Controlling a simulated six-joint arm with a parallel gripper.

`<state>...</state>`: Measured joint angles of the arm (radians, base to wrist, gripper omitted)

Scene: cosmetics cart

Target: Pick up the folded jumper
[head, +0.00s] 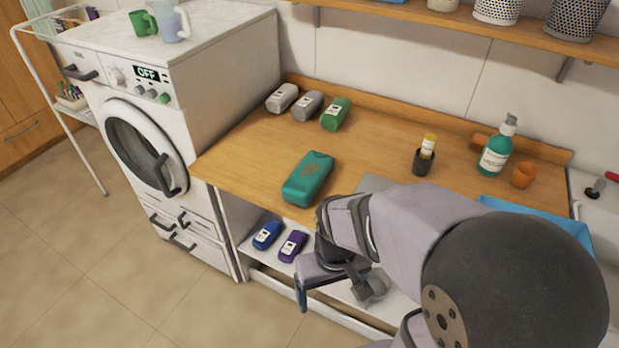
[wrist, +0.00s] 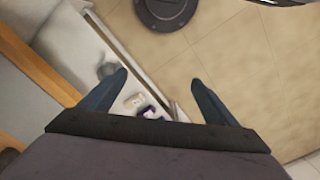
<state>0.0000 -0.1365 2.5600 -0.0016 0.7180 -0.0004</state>
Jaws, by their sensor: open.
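A teal, rounded, folded-looking bundle (head: 308,178) with a faint mark on top lies on the wooden counter near its front edge; I take it for the folded jumper. It does not show in the wrist view. My gripper (wrist: 159,77) is open, with nothing between its two dark blue fingers. In the head view it hangs in front of the counter, lower than the top and to the right of the bundle, apart from it. My own arm hides part of the gripper and the counter's front right.
A lower shelf holds a blue bottle (head: 267,235) and a purple bottle (head: 292,246). Three bottles (head: 307,106) lie at the counter's back left. A green pump bottle (head: 496,150), a dark cup (head: 423,164) and an orange cup (head: 523,175) stand right. A washing machine (head: 205,100) adjoins left.

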